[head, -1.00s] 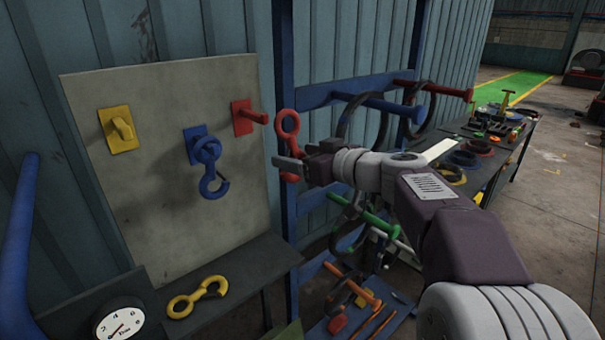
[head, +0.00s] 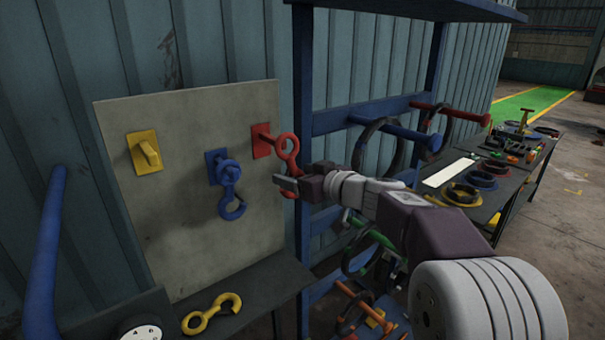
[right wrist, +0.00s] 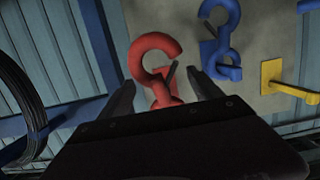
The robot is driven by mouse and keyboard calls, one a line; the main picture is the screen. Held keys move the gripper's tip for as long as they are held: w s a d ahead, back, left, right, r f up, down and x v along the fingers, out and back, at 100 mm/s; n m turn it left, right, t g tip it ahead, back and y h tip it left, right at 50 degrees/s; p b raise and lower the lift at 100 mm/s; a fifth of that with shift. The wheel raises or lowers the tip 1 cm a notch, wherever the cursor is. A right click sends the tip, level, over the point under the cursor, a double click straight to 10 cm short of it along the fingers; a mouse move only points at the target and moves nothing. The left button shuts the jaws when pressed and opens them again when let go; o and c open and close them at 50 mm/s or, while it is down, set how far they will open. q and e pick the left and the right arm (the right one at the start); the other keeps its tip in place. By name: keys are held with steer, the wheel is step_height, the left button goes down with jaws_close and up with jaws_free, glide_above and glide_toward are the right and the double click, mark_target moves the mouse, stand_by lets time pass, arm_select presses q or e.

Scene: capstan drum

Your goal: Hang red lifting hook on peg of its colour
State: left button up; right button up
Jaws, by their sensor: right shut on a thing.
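The red lifting hook (head: 294,160) is held in my right gripper (head: 288,181), its ring up beside the red peg (head: 264,140) on the grey board. I cannot tell whether the peg's tip is inside the ring or only in front of or behind it. In the right wrist view, the red hook (right wrist: 152,62) sits between the fingers (right wrist: 165,100), with its curved end at the top of the picture and its ring hidden by the gripper body. Part of the red peg plate (right wrist: 178,82) shows behind it. My left gripper is not in view.
A blue hook (head: 231,200) hangs on the blue peg (head: 217,164). The yellow peg (head: 146,152) is empty. A yellow hook (head: 212,313) lies on the dark shelf below. A blue rack (head: 303,110) with coils stands right of the board.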

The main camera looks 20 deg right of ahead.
steer(key=shift+w+a+r+p, duration=0.1)
steer(key=shift+w+a+p, duration=0.1)
steer(key=shift+w+p, duration=0.35)
steer(key=shift+w+a+p, duration=0.25)
steer(key=shift+w+p, duration=0.1)
steer(key=shift+w, duration=0.4)
steer(key=shift+w+a+r+p, duration=0.1)
steer(key=shift+w+a+p, duration=0.1)
steer(key=shift+w+p, duration=0.35)
steer(key=shift+w+a+f+b, duration=0.3)
steer(key=shift+w+f+b, duration=0.5)
steer(key=shift+b, duration=0.7)
steer(key=shift+r, duration=0.1)
